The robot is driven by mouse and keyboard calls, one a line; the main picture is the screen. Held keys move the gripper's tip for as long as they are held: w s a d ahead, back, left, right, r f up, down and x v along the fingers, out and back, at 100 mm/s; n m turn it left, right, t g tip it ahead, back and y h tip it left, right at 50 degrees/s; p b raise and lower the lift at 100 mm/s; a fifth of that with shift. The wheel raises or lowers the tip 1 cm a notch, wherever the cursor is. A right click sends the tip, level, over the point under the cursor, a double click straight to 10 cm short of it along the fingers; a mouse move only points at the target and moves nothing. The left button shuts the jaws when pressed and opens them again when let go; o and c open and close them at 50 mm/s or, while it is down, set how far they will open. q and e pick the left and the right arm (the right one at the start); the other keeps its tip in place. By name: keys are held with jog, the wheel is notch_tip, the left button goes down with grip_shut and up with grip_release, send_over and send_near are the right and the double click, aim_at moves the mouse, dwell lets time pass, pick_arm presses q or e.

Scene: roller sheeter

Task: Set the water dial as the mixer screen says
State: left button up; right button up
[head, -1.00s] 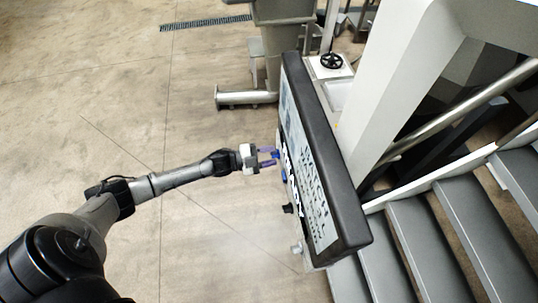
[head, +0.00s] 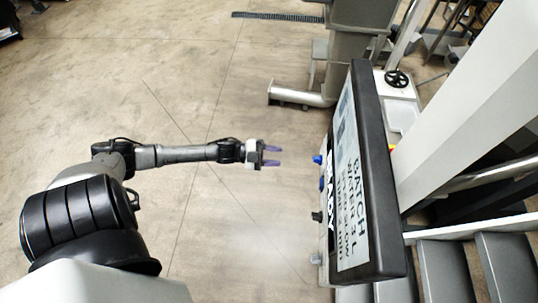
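The mixer screen (head: 350,185) is on the face of a dark-edged panel (head: 375,150), seen at a steep angle. My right gripper is out of view.
A black knob (head: 317,216) and a pale knob (head: 316,259) also stick out of the panel's side. A black handwheel (head: 397,79) is behind the panel. Grey steps (head: 445,270) are at lower right. The floor left of the panel is clear.

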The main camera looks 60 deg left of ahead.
pick_arm(q)
jog(key=shift+v, duration=0.95)
dwell(0.3)
